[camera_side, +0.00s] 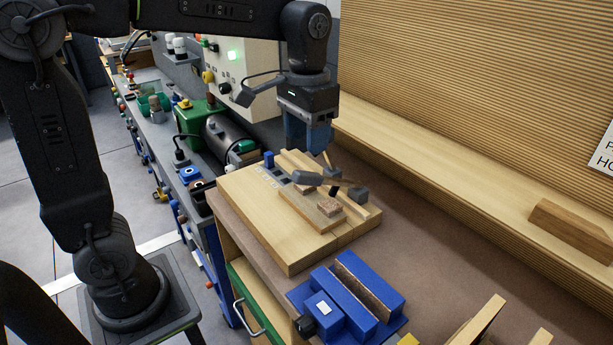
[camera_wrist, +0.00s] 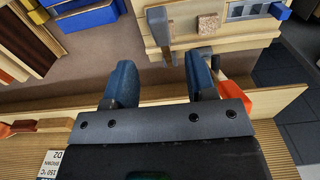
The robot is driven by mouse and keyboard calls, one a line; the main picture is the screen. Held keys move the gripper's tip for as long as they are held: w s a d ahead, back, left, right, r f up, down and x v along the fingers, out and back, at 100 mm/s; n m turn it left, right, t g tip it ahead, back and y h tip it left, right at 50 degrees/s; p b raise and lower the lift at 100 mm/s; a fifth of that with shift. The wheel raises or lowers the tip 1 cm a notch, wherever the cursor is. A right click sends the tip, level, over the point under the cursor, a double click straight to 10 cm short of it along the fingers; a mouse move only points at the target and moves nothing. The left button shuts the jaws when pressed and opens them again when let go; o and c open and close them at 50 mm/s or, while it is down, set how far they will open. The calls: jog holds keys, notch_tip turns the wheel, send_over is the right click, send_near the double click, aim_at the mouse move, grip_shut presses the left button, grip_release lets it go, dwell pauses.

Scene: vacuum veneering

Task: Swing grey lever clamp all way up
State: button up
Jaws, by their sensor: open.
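The grey lever clamp (camera_side: 318,181) is on a pale wooden board (camera_side: 250,205) on the bench. Its dark grey lever lies low over the board, with a blocky grey end to the right. In the wrist view the grey clamp (camera_wrist: 158,28) is just beyond the fingertips, roughly between them. My gripper (camera_side: 318,148) is above and behind the clamp in the side view, pointing down. The wrist view shows my gripper (camera_wrist: 160,80) with its two blue fingers wide apart and nothing between them. I cannot tell from the side view how close the fingertips are to the lever.
A blue vise (camera_side: 350,300) stands in front. A ribbed wall with a wooden ledge (camera_side: 450,190) runs behind. Bare bench top (camera_side: 440,265) lies to the right. A green box (camera_side: 200,118) is at the left.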

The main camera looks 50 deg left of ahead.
aim_at(306, 172)
notch_tip(306, 172, down, 9)
jog(key=shift+f, duration=0.1)
jog(key=shift+c, duration=0.3)
grip_shut()
dwell(0.4)
